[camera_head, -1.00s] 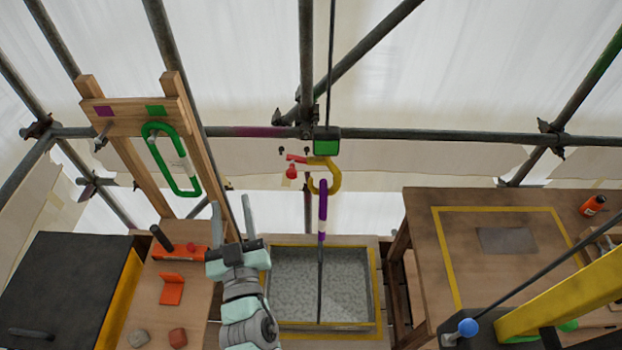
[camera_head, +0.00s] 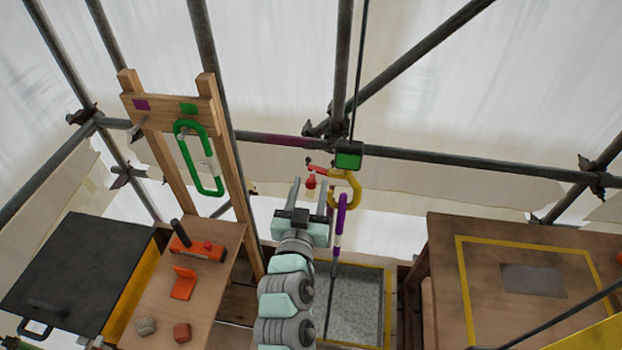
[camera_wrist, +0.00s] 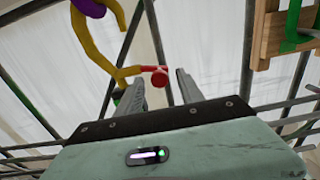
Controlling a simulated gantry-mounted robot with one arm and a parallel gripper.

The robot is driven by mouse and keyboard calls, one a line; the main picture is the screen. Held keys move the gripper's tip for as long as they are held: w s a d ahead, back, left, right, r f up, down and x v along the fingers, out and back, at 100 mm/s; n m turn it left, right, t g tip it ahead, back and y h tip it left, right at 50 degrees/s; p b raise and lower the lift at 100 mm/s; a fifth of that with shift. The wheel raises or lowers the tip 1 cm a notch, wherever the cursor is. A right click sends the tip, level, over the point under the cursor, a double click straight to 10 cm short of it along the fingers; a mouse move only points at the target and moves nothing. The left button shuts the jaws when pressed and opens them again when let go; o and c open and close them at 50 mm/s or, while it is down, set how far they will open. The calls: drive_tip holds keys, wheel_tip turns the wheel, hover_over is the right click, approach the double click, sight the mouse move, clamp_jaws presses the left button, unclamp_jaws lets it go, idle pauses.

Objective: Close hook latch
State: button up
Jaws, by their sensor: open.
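The yellow hook (camera_head: 355,188) hangs on a cable below a green-faced block (camera_head: 349,155). Its red latch (camera_head: 320,169) sticks out to the left from the upper part of the hook, away from the hook's curve, with a round red knob (camera_head: 311,183) at its end. A purple sling (camera_head: 341,215) hangs from the hook's bottom. My gripper (camera_head: 313,186) is open just left of the hook. In the wrist view the red knob (camera_wrist: 158,77) appears between the fingertips of my gripper (camera_wrist: 164,76), with the yellow hook (camera_wrist: 95,50) to the left. Contact is not clear.
A wooden stand (camera_head: 210,113) at left holds a green carabiner (camera_head: 190,155) on a peg. A bench (camera_head: 215,285) with red tools lies below it. A gravel tray (camera_head: 387,300) is under the hook; a table (camera_head: 445,290) stands right. Scaffold pipes (camera_head: 450,160) cross behind.

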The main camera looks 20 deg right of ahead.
drive_tip(key=shift+w+d+r, duration=0.15)
drive_tip(key=shift+w+d, duration=0.1)
drive_tip(key=shift+w, duration=0.2)
drive_tip(key=shift+w+d+f, duration=0.2)
drive_tip(key=shift+w+d, duration=0.05)
drive_tip(key=shift+w, duration=0.1)
drive_tip(key=shift+c, duration=0.6)
clamp_jaws()
